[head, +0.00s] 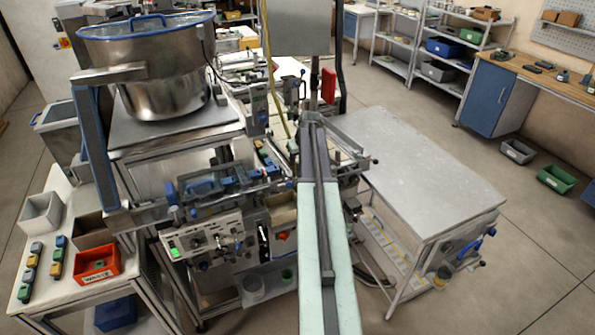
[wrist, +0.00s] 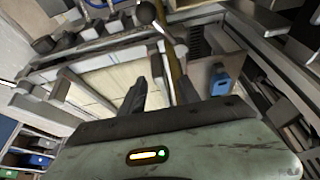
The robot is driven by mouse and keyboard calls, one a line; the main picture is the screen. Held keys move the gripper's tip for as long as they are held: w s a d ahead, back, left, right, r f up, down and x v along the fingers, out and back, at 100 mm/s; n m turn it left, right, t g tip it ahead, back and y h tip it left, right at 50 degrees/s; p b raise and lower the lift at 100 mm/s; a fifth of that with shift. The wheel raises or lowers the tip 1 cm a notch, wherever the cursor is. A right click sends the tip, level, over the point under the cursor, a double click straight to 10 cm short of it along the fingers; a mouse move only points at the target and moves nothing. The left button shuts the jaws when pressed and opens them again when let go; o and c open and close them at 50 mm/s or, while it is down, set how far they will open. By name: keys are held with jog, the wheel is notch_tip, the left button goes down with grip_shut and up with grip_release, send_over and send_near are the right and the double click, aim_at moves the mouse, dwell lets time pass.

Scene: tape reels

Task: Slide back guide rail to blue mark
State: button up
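Beyond the fingertips are a yellowish upright strip (wrist: 177,58) and a rod with a dark round knob (wrist: 146,13); I cannot tell whether either belongs to the guide rail. A small blue piece (wrist: 221,80) sits on a grey part right of the fingers. In the head view a long rail assembly with blue parts (head: 215,186) runs along the machine front, left of my arm. I cannot single out the back guide rail or its blue mark. My gripper's fingers are hidden there.
A steel bowl feeder (head: 165,95) stands at left above the machine. A bare grey table (head: 420,165) is right of my arm. A red waste bin (head: 97,263) sits on the left side table. Open floor lies at right, before a blue cabinet (head: 492,98).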

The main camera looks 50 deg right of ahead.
jog(key=shift+b+x, duration=0.4)
jog(key=shift+x, duration=0.65)
jog(key=shift+r, duration=0.1)
grip_shut()
dwell(0.4)
